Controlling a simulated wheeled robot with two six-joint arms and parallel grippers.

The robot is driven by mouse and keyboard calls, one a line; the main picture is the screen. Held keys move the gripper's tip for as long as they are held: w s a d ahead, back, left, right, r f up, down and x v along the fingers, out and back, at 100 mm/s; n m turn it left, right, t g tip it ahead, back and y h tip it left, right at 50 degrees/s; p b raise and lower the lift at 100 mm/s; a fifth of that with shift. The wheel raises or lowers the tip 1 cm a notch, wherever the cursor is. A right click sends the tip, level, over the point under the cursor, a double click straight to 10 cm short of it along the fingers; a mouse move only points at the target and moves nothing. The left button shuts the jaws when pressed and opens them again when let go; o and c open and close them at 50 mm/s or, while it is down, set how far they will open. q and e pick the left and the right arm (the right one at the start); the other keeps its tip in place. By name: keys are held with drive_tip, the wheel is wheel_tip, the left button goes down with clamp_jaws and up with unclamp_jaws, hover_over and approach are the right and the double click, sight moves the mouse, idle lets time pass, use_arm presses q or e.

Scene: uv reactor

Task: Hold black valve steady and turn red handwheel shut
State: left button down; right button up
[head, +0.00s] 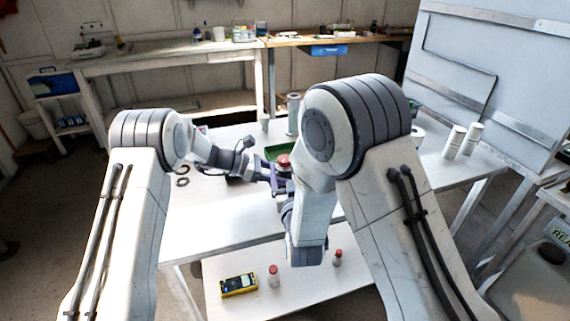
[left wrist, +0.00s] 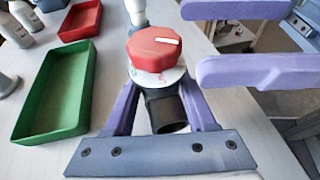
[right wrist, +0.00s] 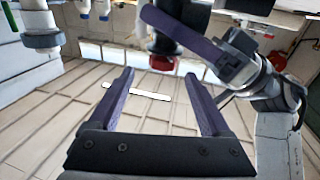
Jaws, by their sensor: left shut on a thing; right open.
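The black valve (left wrist: 166,106) is in the left wrist view, with the faceted red handwheel (left wrist: 153,48) on top. My left gripper (left wrist: 158,88) is shut on the black valve, a finger on each side.
A green tray (left wrist: 52,95) and a red tray (left wrist: 80,20) stand left of the valve in the left wrist view. White canisters (head: 454,142) stand at the right.

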sight(285, 158)
drive_tip(key=shift+s+d+n+g+y, duration=1.9)
drive_tip(key=shift+d+n+y, duration=1.25)
drive_tip(key=shift+y, duration=1.65)
drive_tip(key=shift+g, duration=0.3)
drive_tip(key=x, duration=1.1)
drive_tip(key=shift+w+f, duration=0.35)
drive_tip(key=shift+w, duration=0.05)
clamp_jaws()
